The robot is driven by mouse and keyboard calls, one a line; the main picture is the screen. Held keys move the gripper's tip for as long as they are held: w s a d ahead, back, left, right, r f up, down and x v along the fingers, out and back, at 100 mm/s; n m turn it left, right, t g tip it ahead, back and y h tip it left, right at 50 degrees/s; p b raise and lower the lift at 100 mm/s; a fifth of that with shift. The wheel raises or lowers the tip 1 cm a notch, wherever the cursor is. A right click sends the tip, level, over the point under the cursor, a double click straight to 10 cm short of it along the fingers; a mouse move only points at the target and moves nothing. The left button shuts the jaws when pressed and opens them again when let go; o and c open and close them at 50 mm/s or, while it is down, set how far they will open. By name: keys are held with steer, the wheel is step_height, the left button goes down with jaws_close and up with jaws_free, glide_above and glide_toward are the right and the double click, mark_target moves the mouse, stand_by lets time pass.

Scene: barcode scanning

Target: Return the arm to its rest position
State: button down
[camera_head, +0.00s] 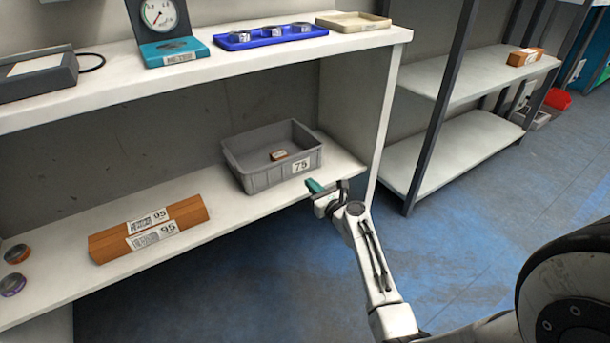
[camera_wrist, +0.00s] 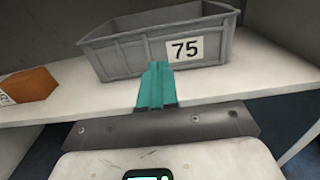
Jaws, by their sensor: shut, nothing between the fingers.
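My gripper (camera_head: 316,187) has teal fingers and is at the front edge of the lower shelf, just in front of a grey bin. In the wrist view my gripper (camera_wrist: 157,82) has its two teal fingers pressed together with nothing between them. They point toward the front wall of the bin. My white arm (camera_head: 372,262) reaches up from the lower right of the head view to the shelf edge.
The grey bin (camera_head: 262,177), labelled 75, holds a small brown box (camera_head: 278,155). Brown boxes (camera_head: 150,228) labelled 95 and two round tins (camera_head: 14,270) lie left on the lower shelf (camera_head: 208,200). A dark rack post (camera_head: 440,110) stands right. Blue floor (camera_head: 490,220) is clear.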

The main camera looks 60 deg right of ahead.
steer(key=shift+v, duration=1.65)
steer(key=w+a+f+n+g+y, duration=0.1)
steer(key=w+a+f+n+y, duration=0.1)
steer(key=a+n+y, duration=0.55)
steer(key=w+a+f+n+g+y, duration=0.1)
steer(key=w+a+f+n+y, duration=0.15)
steer(key=a+n, duration=0.9)
steer(key=s+a+f+n+g+y, duration=0.1)
steer(key=s+a+f+n+g, duration=0.1)
steer(key=s+a+n+g, duration=1.05)
steer(key=s+a+r+n+h, duration=0.2)
steer(key=s+a+n, duration=0.3)
steer(key=s+n, duration=0.55)
step_height(320, 180, up, 30)
steer(key=w+p, duration=0.1)
steer(key=p, duration=2.9)
steer(key=shift+d, duration=0.3)
